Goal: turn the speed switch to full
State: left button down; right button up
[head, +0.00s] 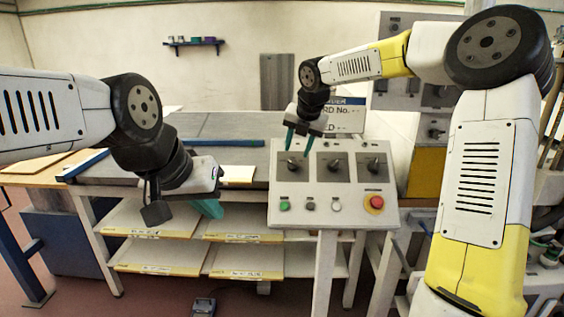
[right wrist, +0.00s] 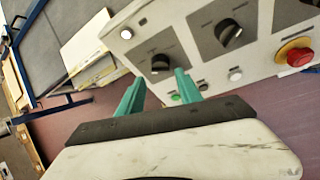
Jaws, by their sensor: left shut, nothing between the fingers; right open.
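The grey control panel (head: 350,205) carries a row of three dark rotary switches: left (head: 291,165), middle (head: 335,165) and right (head: 374,165). Their labels are too small to read, so I cannot tell which is the speed switch. My right gripper (head: 296,146) is open above the left switch. In the right wrist view, the left switch (right wrist: 160,63) shows just beyond the gap between the teal fingertips (right wrist: 159,80); contact is not visible. The middle switch (right wrist: 228,33) is further right. My left gripper (head: 210,208) is shut and empty, left of the panel.
Below the switches are a green button (head: 284,206), a black button (head: 310,206), a white button (head: 337,206) and a red emergency stop (head: 376,202). A grey-topped bench (head: 215,128) with shelves stands behind and left. A pedal (head: 204,306) is on the floor.

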aim_at(294, 162)
jog(key=x, duration=0.6)
jog(key=shift+w+f, duration=0.15)
jog(key=shift+f, duration=0.2)
grip_shut()
